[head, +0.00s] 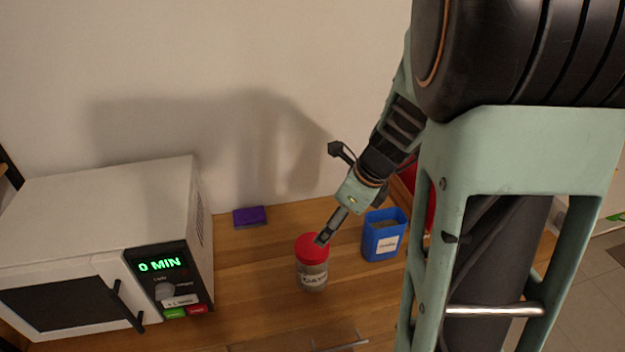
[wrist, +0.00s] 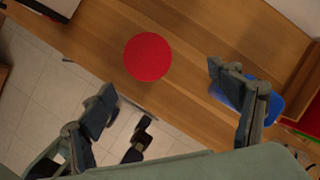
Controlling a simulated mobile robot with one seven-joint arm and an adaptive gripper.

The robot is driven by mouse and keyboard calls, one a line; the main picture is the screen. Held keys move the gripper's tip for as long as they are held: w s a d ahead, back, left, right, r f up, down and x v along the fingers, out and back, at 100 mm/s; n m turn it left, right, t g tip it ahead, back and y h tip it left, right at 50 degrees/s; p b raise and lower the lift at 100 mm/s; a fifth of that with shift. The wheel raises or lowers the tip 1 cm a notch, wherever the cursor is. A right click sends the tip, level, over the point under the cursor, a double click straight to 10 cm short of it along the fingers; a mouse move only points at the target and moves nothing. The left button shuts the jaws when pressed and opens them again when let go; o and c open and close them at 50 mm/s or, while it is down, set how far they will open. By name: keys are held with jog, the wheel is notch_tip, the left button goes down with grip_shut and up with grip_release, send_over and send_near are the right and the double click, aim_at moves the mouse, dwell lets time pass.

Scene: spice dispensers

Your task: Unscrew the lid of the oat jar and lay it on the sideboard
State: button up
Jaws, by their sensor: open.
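The oat jar (head: 313,276) stands upright on the wooden sideboard (head: 255,275), with its red lid (head: 311,248) on top. In the wrist view the lid shows as a round red disc (wrist: 147,57) above the middle, between and beyond the fingers. My gripper (head: 322,238) is open and empty, with its fingers pointing down close to the lid in the head view. In the wrist view the two fingers (wrist: 165,95) are spread wide apart. The lid is not between the fingertips, and the exact gap in height is hard to tell.
A blue container (head: 383,240) with a label stands right of the jar; it also shows beside the right finger in the wrist view (wrist: 271,108). A white microwave (head: 105,250) stands at left. A purple block (head: 250,216) lies near the wall. Sideboard between microwave and jar is clear.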

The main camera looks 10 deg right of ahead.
aim_at(312, 245)
jog(key=shift+s+a+f+m, duration=0.2)
jog(key=shift+a+f+m, duration=0.1)
jog(key=shift+a, duration=0.4)
jog(key=shift+a+f+g, duration=0.2)
jog(key=shift+f+g, duration=0.1)
jog(key=b+x, duration=0.2)
jog(key=x, duration=0.8)
jog(key=shift+a, duration=0.15)
jog(key=c, duration=1.3)
jog(key=n+g+y, duration=0.1)
jog(key=n, duration=0.3)
jog(key=shift+w+b, duration=0.15)
jog(key=shift+b, duration=0.15)
jog(key=n+g, duration=0.1)
jog(key=n, duration=0.1)
jog(key=n+g, duration=0.1)
jog(key=n, duration=0.2)
jog(key=shift+r+y, duration=0.15)
jog(key=shift+y, duration=0.25)
